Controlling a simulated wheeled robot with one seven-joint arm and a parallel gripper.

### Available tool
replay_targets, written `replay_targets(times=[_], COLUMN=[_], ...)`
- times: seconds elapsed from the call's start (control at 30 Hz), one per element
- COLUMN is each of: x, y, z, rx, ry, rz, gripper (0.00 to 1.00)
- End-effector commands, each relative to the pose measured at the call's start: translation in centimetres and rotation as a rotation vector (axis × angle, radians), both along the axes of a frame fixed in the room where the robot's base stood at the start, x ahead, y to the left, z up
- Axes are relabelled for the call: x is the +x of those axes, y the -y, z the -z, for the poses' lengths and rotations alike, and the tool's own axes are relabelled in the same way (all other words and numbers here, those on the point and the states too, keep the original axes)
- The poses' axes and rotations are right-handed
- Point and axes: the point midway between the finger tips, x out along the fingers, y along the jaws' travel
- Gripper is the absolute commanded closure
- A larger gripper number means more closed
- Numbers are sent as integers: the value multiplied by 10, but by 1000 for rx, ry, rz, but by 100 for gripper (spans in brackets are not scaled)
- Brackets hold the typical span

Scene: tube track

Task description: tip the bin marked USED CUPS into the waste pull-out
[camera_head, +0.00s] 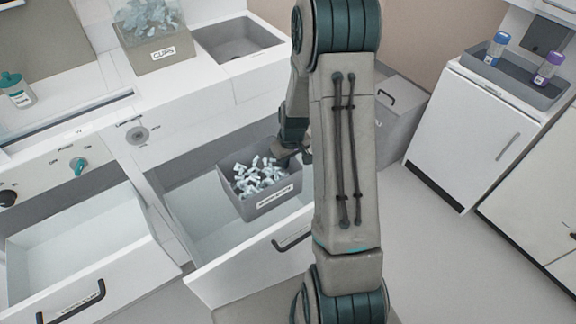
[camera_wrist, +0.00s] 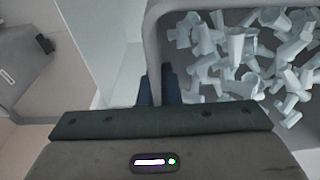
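A grey bin (camera_head: 240,203) full of pale crumpled cups is held upright, over or inside an open white pull-out (camera_head: 245,268). Its front label is too small to read surely. My gripper (camera_head: 298,152) is at the bin's right rim in the head view, partly hidden by my arm. In the wrist view, the gripper's two dark fingers (camera_wrist: 159,88) stand close on either side of the wall of the bin (camera_wrist: 152,40), pinching it. The cups (camera_wrist: 240,50) lie inside. Whether the bin touches the pull-out cannot be told.
Another open drawer (camera_head: 85,235) is at the left. A bin labelled CUPS (camera_head: 165,52) stands on the counter beside a recessed basin (camera_head: 235,38). A grey container (camera_head: 395,115) stands behind my arm. A white cabinet (camera_head: 470,125) is right; the floor (camera_head: 440,255) is clear.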

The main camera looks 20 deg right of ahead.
Motion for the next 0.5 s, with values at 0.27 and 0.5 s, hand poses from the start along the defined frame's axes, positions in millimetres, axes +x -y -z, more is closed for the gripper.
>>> replay_targets(times=[0.27,0.5], x=[0,0], y=[0,1], z=[-1,-4], rx=[-55,-136], ry=[10,28], rz=[-6,-5], gripper=[100,100])
